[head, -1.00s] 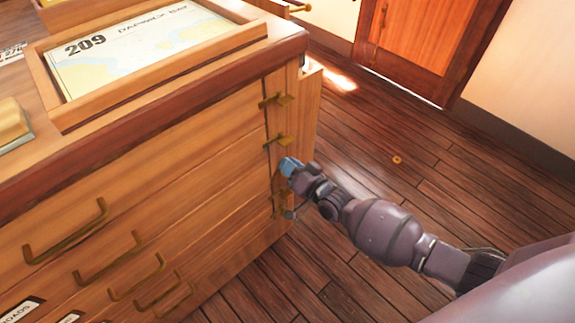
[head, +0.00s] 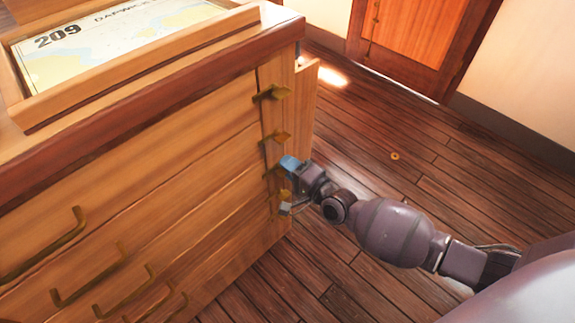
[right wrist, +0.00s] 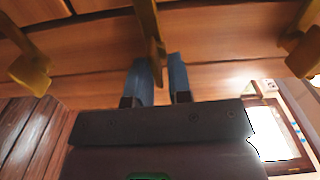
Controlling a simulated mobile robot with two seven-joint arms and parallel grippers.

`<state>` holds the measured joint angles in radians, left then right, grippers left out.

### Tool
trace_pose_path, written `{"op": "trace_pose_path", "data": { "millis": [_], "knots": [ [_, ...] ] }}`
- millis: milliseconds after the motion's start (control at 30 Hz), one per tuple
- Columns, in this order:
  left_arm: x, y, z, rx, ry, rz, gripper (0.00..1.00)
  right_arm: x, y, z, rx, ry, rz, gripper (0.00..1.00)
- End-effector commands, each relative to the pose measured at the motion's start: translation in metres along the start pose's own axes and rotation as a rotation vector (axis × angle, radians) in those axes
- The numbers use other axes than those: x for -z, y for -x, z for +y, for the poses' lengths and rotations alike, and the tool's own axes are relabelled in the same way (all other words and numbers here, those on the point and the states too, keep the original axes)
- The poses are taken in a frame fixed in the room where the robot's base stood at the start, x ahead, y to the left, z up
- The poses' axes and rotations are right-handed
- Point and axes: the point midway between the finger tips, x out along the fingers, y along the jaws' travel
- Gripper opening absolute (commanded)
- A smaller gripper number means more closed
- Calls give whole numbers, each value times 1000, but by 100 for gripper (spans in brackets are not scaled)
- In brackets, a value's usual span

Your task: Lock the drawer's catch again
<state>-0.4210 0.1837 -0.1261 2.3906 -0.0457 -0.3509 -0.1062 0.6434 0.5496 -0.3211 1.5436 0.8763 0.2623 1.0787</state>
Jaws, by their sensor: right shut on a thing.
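The wooden chart cabinet (head: 130,150) has several drawers, and their fronts look flush. Brass catches run down a strip at its right edge, among them an upper one (head: 272,93) and one below it (head: 275,138). My right gripper (head: 288,166) is at the strip just below that second catch. In the right wrist view its blue fingers (right wrist: 157,74) are on either side of a brass catch (right wrist: 149,25) and shut on it. Other catches show to the left (right wrist: 30,70) and right (right wrist: 302,50). In the head view the held catch is largely hidden. My left gripper is out of view.
A framed chart marked 209 (head: 110,45) lies on the cabinet top. Brass pulls such as one (head: 50,245) stick out from the drawer fronts.

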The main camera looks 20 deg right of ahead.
Motion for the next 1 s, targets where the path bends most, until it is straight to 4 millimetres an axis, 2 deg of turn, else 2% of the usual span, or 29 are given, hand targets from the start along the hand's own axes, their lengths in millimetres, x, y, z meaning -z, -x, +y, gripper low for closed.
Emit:
{"op": "trace_pose_path", "data": {
  "millis": [300, 733, 767, 800, 833, 1000],
  "knots": [
    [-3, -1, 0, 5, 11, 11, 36, -1, 1, 3, -4, -79, -2, 0],
    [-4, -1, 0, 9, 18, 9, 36, -1, 1, 3, -3, -86, -2, 0],
    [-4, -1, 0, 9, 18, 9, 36, -1, 1, 3, -3, -86, -2, 22],
    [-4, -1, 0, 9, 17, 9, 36, -1, 1, 3, -3, -86, -2, 28],
    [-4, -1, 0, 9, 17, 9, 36, -1, 1, 3, -3, -86, -1, 32],
    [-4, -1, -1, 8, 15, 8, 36, 0, 0, 2, -2, -85, -1, 32]
  ]
}}
